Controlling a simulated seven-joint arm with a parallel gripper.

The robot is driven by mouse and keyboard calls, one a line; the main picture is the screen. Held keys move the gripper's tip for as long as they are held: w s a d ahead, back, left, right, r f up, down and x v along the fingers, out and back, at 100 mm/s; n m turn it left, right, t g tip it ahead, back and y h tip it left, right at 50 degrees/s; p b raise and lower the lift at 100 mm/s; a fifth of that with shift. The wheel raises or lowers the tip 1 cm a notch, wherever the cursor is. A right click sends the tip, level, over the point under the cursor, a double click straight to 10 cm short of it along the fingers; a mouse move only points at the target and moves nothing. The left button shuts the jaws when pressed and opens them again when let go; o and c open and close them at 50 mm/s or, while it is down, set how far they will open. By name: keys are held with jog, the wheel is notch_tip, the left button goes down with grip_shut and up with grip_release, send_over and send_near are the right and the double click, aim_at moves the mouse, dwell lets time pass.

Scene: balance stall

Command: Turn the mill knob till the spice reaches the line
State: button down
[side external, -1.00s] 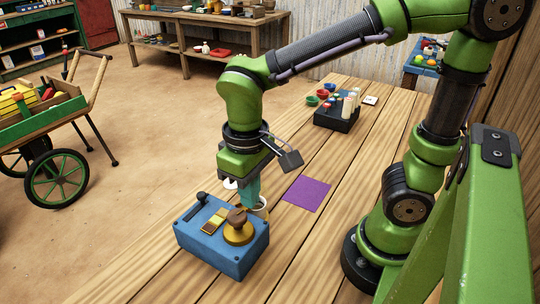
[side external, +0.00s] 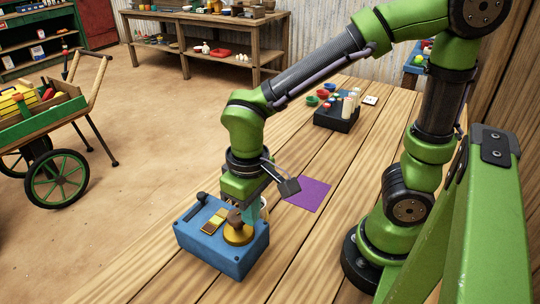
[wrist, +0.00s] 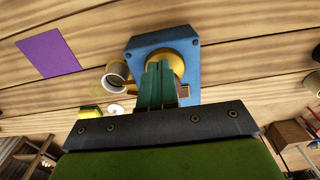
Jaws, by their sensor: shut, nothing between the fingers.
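The mill is a blue box (side external: 222,257) on the wooden table, with a yellow round base (side external: 238,234) and a brown knob (side external: 235,217) on top. It also shows in the wrist view (wrist: 138,44), where my fingers cover the knob. A pale cup (side external: 265,205) stands against the mill's far side, partly behind my gripper; its open mouth shows in the wrist view (wrist: 117,70). The spice level and line cannot be made out. My gripper (side external: 251,212) is shut and empty, fingers pointing down right beside the knob; whether they touch it I cannot tell.
A black lever (side external: 196,207) and a small gold-framed window (side external: 214,222) are on the mill's top. A purple mat (side external: 308,194) lies behind to the right. A black rack with bottles (side external: 337,115) and small bowls (side external: 318,97) stand farther back. The table between is clear.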

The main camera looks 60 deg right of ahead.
jog(key=shift+s+a+f, duration=0.1)
jog(key=shift+a+f, duration=0.25)
jog(key=shift+f, duration=0.25)
jog(key=shift+s, duration=0.35)
jog(key=shift+r, duration=0.1)
notch_tip(320, 180, up, 6)
dwell(0.7)
jog(key=shift+w+d, duration=0.1)
jog(key=shift+d, duration=0.05)
